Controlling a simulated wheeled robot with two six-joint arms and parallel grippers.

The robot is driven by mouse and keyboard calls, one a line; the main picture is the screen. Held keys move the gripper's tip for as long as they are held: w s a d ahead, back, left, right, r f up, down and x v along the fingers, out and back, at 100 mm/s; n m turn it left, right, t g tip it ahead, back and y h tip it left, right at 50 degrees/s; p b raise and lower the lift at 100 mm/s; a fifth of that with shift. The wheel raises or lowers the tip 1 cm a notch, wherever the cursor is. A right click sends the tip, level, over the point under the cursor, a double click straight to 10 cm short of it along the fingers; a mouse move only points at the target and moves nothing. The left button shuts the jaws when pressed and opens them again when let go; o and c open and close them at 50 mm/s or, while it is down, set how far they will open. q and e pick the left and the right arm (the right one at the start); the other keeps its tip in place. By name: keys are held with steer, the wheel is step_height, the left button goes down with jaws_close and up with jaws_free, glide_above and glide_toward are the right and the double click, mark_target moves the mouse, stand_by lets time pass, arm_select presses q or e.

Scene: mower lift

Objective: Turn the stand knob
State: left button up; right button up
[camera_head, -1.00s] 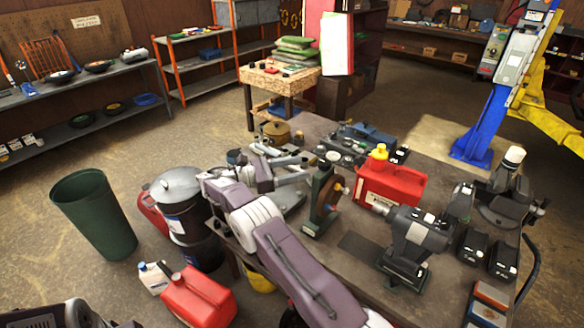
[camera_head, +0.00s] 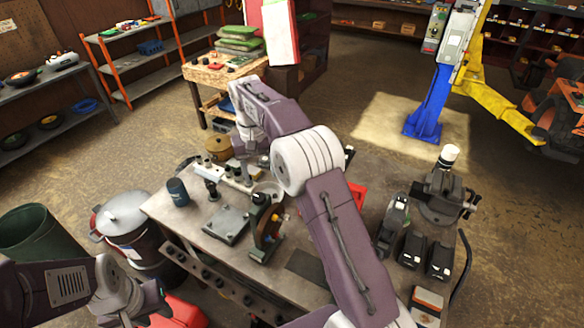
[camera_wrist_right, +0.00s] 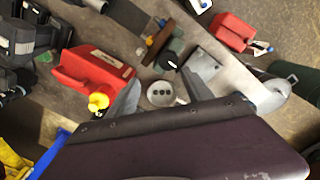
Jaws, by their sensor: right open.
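The dark green stand (camera_head: 264,236) is upright on the workbench in the head view, with a small orange part on its right side. The wrist view shows the stand from above (camera_wrist_right: 172,58), with small blue and yellow parts beside it. Which part is the knob I cannot tell for sure. My right gripper (camera_wrist_right: 165,88) is open and empty above the bench, close to the stand. A grey disc with dark holes (camera_wrist_right: 161,94) shows between its fingers. In the head view my right arm hides part of the bench. My left arm is at lower left; its fingers do not show.
A red fuel can (camera_wrist_right: 98,72) with a yellow cap stands near the gripper. A flat grey plate (camera_head: 226,225) lies left of the stand. A dark blue cup (camera_head: 178,192) stands at the bench's left. Chargers and a vise (camera_head: 440,195) fill the right side.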

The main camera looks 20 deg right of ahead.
mark_target(259, 197)
steer(key=a+f, duration=0.1)
steer(key=s+a+f, duration=0.1)
steer(key=shift+a+f+m+p, duration=0.1)
steer(key=shift+f+m+p, duration=0.2)
steer(key=f, duration=0.1)
steer(key=f+p, duration=0.1)
steer(key=f, duration=0.1)
steer(key=d+f, duration=0.1)
steer(key=shift+w+f, duration=0.35)
steer(key=shift+f, duration=0.5)
steer(key=shift+s+a, duration=0.15)
steer(key=shift+a, duration=0.15)
arm_select(q)
steer(key=shift+s+a+r, duration=0.15)
steer(key=shift+a+r, duration=0.05)
steer(key=shift+r, duration=0.45)
steer(key=shift+s+a+r, duration=0.1)
steer(key=shift+a+r, duration=0.05)
steer(key=shift+r, duration=0.45)
arm_select(e)
steer(key=shift+d, duration=0.1)
jaws_close()
